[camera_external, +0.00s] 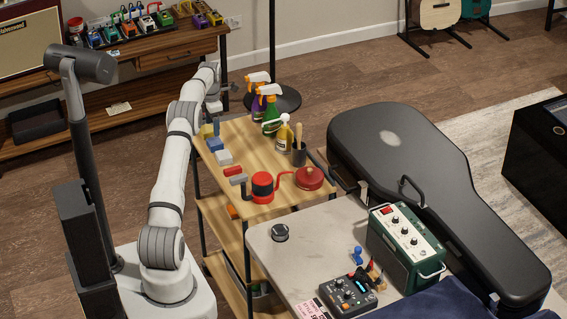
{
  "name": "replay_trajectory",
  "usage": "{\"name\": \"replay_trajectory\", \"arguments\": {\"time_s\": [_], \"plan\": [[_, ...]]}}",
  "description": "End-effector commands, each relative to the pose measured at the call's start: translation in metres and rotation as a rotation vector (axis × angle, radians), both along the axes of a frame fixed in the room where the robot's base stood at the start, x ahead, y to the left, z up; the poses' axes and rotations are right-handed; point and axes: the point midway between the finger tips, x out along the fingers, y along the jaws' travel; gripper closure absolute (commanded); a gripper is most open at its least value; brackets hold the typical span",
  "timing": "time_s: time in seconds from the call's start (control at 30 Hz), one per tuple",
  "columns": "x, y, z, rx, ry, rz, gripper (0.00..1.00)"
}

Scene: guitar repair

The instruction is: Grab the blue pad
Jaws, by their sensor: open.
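A blue pad (214,144) lies on the top shelf of the wooden cart, near its left edge. A yellow pad (206,131) lies just behind it, and a pale grey-blue pad (223,158) lies just in front of it. My arm reaches up past the left side of the cart. My gripper (215,118) is at the cart's far left corner, above and behind the blue pad, and looks empty. Its fingers are small and dark here, and their exact gap to the pads is hard to judge.
The wooden cart (258,148) also holds spray bottles (271,110), a brush cup (299,154), a red clamp-like tool (262,186) and a red round tin (309,178). A black guitar case (420,185) and a grey table (300,255) stand to the right.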

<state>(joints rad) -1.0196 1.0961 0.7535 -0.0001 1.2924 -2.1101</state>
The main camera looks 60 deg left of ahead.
Motion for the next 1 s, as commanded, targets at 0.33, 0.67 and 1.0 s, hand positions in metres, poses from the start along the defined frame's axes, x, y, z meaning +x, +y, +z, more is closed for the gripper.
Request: {"name": "replay_trajectory", "arguments": {"time_s": [0.33,0.67,1.0], "plan": [[-0.002,-0.005,-0.044,-0.003,0.002,-0.004,0.35],[-0.001,-0.005,-0.068,0.0,0.0,-0.006,0.35],[-0.001,-0.005,-0.068,0.0,0.0,-0.006,0.53]]}}
